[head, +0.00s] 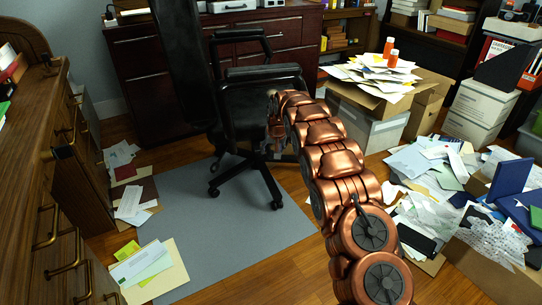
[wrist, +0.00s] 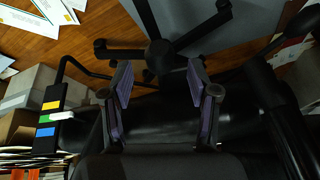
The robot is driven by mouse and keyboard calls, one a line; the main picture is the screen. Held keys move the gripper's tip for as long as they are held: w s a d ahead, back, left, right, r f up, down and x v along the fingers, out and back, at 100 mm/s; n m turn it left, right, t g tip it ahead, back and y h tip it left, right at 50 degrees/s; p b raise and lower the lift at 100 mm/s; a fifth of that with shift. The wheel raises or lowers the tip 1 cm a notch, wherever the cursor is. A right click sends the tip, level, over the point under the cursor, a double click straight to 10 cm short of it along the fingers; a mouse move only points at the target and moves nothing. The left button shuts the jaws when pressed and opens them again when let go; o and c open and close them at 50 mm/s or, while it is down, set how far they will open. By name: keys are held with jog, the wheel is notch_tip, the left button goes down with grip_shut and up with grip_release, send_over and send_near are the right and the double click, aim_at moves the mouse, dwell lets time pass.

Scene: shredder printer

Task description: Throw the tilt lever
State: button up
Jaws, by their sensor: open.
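The black office chair (head: 262,103) stands on a grey floor mat, its tall backrest toward the left. In the wrist view its star base (wrist: 158,50) shows beyond my fingers. A black rod with a rounded dark end (wrist: 300,22) juts out at the upper right. A black block with yellow, green and blue bands (wrist: 53,118) and a small white peg is at the left. I cannot tell for certain which part is the tilt lever. My gripper (wrist: 158,75) is open, with nothing seen between its purple-padded fingers. In the head view my arm hides much of it, beside the chair seat.
A cardboard box (head: 420,85) heaped with papers and two orange bottles stands right of the chair. Papers and blue binders (head: 512,178) cover the floor at right. Wooden drawers (head: 45,190) line the left. The grey mat (head: 235,240) is clear in front of the chair.

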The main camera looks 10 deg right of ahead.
aim_at(272, 152)
jog(key=shift+b+x, duration=0.35)
jog(key=shift+x, duration=1.15)
grip_shut()
jog(key=shift+d, duration=0.1)
